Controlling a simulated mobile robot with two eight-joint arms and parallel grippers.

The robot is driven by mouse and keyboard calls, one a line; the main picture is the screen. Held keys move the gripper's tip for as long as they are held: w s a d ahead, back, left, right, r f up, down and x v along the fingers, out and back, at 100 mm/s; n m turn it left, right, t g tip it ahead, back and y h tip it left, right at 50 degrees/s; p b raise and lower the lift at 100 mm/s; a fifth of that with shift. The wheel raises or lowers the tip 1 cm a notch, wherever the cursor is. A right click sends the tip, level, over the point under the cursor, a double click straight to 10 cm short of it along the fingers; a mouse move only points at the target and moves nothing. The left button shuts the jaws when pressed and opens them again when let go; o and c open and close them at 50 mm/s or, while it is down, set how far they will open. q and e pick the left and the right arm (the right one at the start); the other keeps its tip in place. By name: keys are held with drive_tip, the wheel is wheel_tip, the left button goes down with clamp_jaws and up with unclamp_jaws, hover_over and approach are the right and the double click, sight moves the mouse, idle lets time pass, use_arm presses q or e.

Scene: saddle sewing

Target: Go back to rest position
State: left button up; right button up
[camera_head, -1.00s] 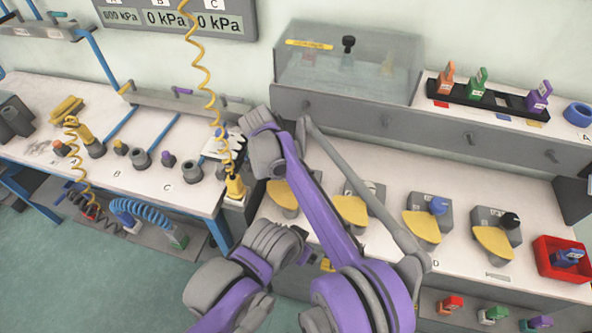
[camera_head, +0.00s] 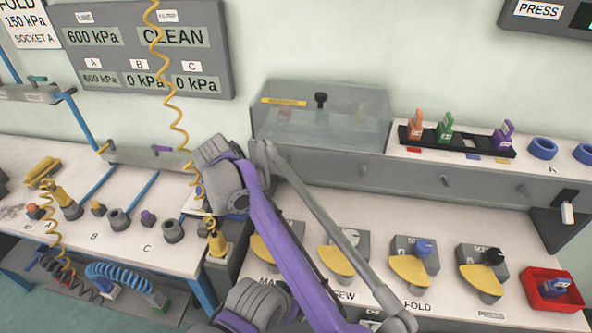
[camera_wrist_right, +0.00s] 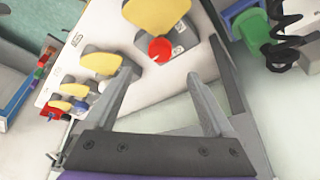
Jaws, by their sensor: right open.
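My right gripper (camera_wrist_right: 160,88) is open in the right wrist view, with nothing between its fingers. A red knob (camera_wrist_right: 160,50) on a dial shows beyond the fingertips, apart from them. In the head view one of my purple arms reaches from the bottom up to the left, and its grey wrist hangs in front of the workbench's left end. Its fingers are hidden there. Part of a purple and grey link of mine shows at the bottom edge. My left gripper cannot be seen.
Dials with yellow plates (camera_head: 408,268) line the right bench, with a red tray (camera_head: 540,301) at its end. A clear box (camera_head: 340,125) stands on the shelf behind. Coiled hoses (camera_head: 118,270) hang by the left bench. A yellow coil (camera_head: 171,95) hangs near my wrist.

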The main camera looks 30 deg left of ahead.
drive_tip(key=w+d+r+n+y, duration=0.1)
drive_tip(key=w+d, duration=0.1)
drive_tip(key=d, duration=1.2)
drive_tip(key=w+d+r+n, duration=0.1)
drive_tip(key=w+d, duration=0.1)
drive_tip(key=d, duration=1.3)
drive_tip(key=s+d+f+n, duration=0.1)
drive_tip(key=s+d+f, duration=0.2)
drive_tip(key=s+d, duration=0.3)
drive_tip(key=s+d+f+n+t, duration=0.1)
drive_tip(key=s+d+f, duration=0.2)
drive_tip(key=s+d, duration=0.3)
drive_tip(key=s+d+f+n+y, duration=0.1)
drive_tip(key=s+d+f, duration=0.3)
drive_tip(key=d, duration=0.6)
drive_tip(key=shift+s+d, duration=0.3)
drive_tip(key=shift+s, duration=0.9)
